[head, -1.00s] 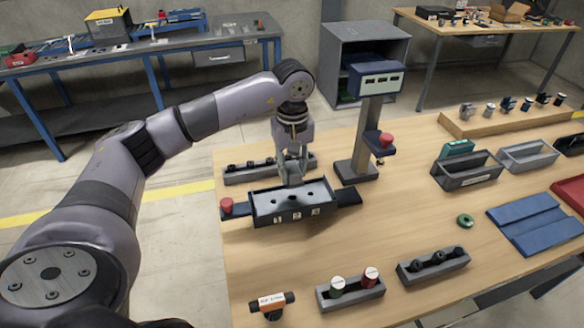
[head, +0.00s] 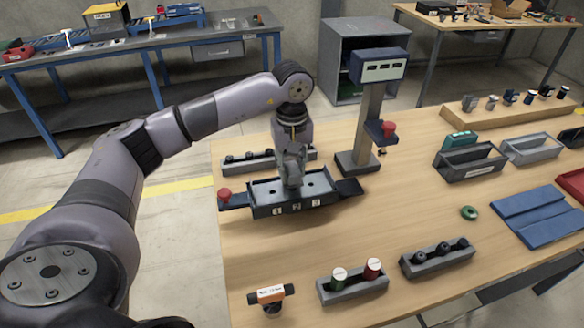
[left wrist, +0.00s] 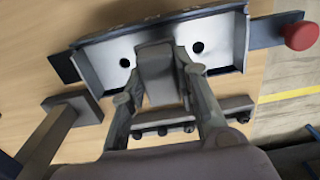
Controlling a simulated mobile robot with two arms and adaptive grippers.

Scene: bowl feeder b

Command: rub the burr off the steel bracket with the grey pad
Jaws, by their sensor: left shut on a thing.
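My left gripper (head: 292,184) is down at the middle of the shallow tray (head: 265,211) marked 1, 2, 3. In the left wrist view its two fingers (left wrist: 158,95) are shut on a plain grey block (left wrist: 157,72), which could be the grey pad. The block sits between two dark holes in the tray (left wrist: 211,27); whether it touches the tray floor I cannot tell. In the head view the fingers mostly hide the block. I cannot pick out the steel bracket or its burr for sure. My right gripper is in neither view.
A post with a display head (head: 378,66) stands right behind the tray. A red knob (head: 224,194) is at the tray's left end. A rack with dark pegs (head: 240,163) lies behind it. The wood between tray and front holders (head: 352,289) is clear.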

